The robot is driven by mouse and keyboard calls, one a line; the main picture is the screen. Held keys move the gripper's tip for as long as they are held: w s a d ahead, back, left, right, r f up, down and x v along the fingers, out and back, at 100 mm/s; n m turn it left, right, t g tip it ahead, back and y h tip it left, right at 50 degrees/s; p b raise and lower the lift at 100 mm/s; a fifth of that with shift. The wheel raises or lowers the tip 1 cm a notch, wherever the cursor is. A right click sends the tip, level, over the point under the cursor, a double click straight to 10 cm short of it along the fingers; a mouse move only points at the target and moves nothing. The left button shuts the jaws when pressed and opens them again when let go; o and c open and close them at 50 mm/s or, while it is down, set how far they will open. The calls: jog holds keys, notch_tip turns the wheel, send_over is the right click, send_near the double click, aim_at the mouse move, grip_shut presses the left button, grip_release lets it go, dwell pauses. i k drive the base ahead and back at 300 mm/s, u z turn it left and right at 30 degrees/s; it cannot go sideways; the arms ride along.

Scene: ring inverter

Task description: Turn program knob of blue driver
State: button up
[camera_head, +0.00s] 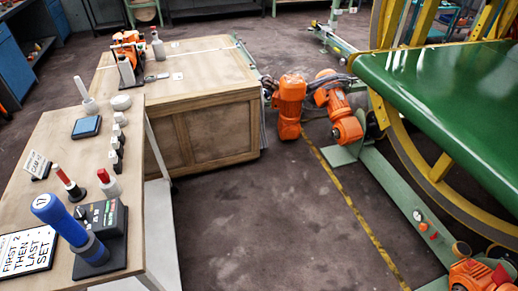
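The blue driver (62,221) is a thick blue cylinder with a white label reading 17 near its upper end. It leans at the front of the wooden bench on the left, its lower end on a dark base plate. A black control box (104,218) stands just right of it on the same plate, with small light markings. A small dark round part, perhaps a knob, shows at the box's left; its setting is too small to read. My gripper is not in view.
A wooden crate (213,135) is behind. Dark floor (270,220) is clear; green-yellow machinery (440,95) stands right.

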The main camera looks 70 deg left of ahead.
aim_at(80, 215)
jog(key=u, duration=4)
jog(key=k, duration=0.5)
jog(key=u, duration=1.6)
jog(key=i, duration=0.95)
jog(key=z, duration=1.9)
